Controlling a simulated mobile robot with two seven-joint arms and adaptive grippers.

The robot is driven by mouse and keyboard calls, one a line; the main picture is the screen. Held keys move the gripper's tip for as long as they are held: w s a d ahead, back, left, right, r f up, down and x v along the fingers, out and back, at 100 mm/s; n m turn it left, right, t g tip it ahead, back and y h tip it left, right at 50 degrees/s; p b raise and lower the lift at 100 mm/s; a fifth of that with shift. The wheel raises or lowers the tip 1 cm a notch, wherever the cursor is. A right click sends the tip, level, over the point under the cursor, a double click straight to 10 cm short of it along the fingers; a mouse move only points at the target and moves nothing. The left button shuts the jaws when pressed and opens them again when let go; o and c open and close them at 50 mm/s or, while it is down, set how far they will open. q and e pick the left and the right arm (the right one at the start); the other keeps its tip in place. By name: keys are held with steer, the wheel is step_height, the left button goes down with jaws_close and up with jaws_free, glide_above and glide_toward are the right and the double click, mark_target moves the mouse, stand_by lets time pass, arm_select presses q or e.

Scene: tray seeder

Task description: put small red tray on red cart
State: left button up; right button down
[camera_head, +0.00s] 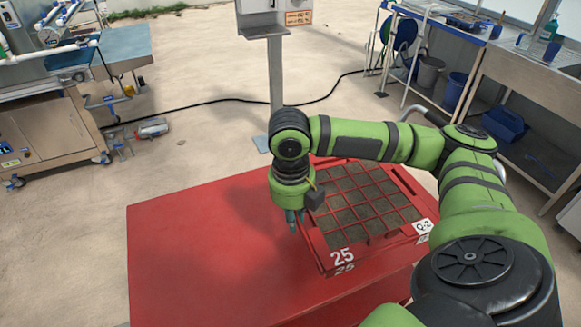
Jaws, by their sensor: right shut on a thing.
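The small red tray (378,236) has a grid of soil-filled cells, a "25" mark on its near side and a white "Q-2" label at its near right corner. It is at the right part of the flat red cart top (190,250), and I cannot tell whether it rests on it or is held slightly above. My right gripper (296,222) points down at the tray's left edge and is shut on it. My green right arm hides part of the tray's far side. My left gripper is not in view.
The left part of the cart top is bare. A post with a sign (276,80) stands behind the cart. A metal bench (535,70) with blue bins is at the right, and a steel machine (45,135) is at the left. A black cable crosses the floor.

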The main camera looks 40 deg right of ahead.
steer(key=shift+n, duration=0.3)
steer(key=w+a+f, duration=0.2)
steer(key=a, duration=0.1)
steer(key=w+a+f+p, duration=0.1)
steer(key=w+a+f, duration=0.1)
steer(key=w, duration=0.1)
steer(key=w+a+f+p, duration=0.1)
steer(key=w+a+f, duration=0.1)
steer(key=a, duration=0.1)
steer(key=shift+w+a+f, duration=0.3)
steer(key=shift+f, duration=0.05)
step_height(320, 180, down, 3)
steer(key=shift+r+p, duration=0.1)
steer(key=shift+p, duration=0.35)
steer(key=shift+f, duration=0.65)
steer(key=c, duration=1.3)
jaws_free()
